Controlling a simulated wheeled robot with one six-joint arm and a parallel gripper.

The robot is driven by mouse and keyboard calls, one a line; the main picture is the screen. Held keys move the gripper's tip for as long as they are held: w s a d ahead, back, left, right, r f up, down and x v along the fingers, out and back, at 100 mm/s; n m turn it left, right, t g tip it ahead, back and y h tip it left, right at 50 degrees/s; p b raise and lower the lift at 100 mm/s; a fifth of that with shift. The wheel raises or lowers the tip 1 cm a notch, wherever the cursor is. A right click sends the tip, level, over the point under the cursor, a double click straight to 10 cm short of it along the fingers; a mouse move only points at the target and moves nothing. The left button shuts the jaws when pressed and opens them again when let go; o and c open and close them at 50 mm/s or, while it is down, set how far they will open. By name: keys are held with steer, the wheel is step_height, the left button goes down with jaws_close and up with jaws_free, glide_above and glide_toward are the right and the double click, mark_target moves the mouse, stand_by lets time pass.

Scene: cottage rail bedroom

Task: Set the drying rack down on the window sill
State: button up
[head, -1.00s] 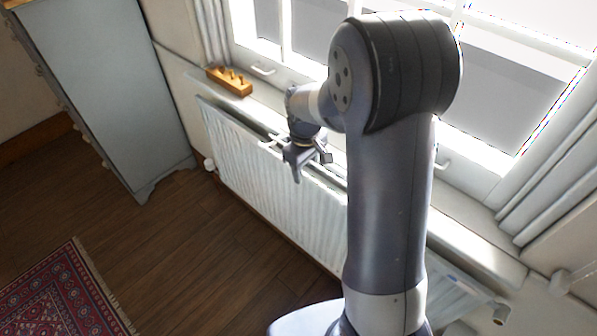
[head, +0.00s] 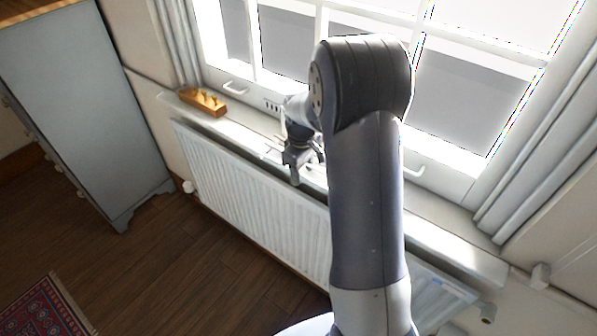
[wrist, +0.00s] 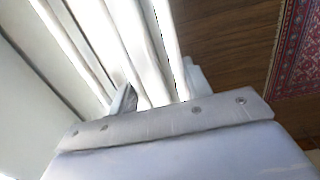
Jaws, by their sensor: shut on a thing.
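My gripper (head: 305,167) hangs at the front edge of the white window sill (head: 440,240), above the radiator. It is shut on the drying rack (head: 272,149), of which only thin pale bars show to the left of the fingers. The rest of the rack is hidden by my arm and lost against the bright sill. I cannot tell whether the rack touches the sill. In the wrist view one grey fingertip (wrist: 124,100) shows against long white bars, and I cannot separate rack from radiator there.
A white ribbed radiator (head: 250,190) is below the sill. The window (head: 450,100) is behind it. A blue-grey cabinet (head: 85,110) stands left. The sill's right part is clear.

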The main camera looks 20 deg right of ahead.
steer(key=shift+w+d, duration=0.15)
steer(key=shift+d, duration=0.05)
steer(key=o, duration=1)
steer(key=shift+f, duration=0.1)
steer(key=r, duration=1.1)
steer(key=shift+a+b, duration=0.2)
steer(key=shift+b, duration=0.15)
steer(key=shift+f, duration=0.2)
